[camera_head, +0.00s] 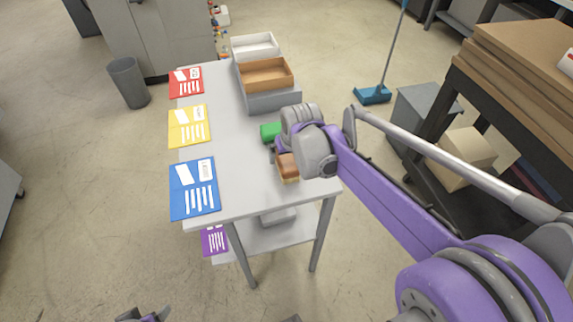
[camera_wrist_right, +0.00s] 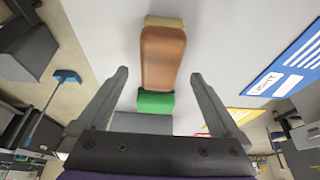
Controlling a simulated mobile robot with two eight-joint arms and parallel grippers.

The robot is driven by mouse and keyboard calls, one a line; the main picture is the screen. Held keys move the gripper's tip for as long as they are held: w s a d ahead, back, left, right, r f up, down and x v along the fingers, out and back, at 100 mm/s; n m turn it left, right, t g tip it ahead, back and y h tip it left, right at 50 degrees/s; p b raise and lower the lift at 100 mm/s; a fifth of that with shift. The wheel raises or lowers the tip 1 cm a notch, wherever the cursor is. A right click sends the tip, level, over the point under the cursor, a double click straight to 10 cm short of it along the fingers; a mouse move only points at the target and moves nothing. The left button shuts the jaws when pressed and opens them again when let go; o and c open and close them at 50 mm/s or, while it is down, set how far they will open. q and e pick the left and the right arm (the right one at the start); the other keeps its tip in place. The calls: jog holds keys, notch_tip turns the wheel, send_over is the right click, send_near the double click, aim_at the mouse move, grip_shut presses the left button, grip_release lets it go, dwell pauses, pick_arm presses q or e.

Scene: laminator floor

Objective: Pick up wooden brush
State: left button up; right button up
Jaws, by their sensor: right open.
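The wooden brush (camera_head: 288,168) lies on the grey table near its front right edge. It has a brown wooden back and a pale bristle edge. In the right wrist view the brush (camera_wrist_right: 163,58) lies lengthwise ahead of my right gripper (camera_wrist_right: 160,76), between the lines of its two fingers. My right gripper (camera_head: 273,150) is open and empty, above the table beside the brush; my wrist partly hides it in the head view. A bit of my left gripper (camera_head: 145,314) shows at the bottom edge, too cut off to read its jaws.
A green block (camera_head: 270,132) lies just behind the brush. Red, yellow (camera_head: 189,126) and blue (camera_head: 194,188) cards line the table's left side. Brown (camera_head: 266,75) and white (camera_head: 255,46) trays stand at the back. A dark shelf (camera_head: 450,95) with cardboard stands right.

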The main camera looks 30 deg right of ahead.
aim_at(287, 160)
jog(key=x, duration=0.4)
jog(key=shift+w+f, duration=0.1)
jog(key=shift+w, duration=0.05)
jog(key=shift+f+b, duration=0.2)
jog(key=shift+b, duration=0.15)
jog(key=shift+c, duration=0.2)
jog(key=c, duration=1.4)
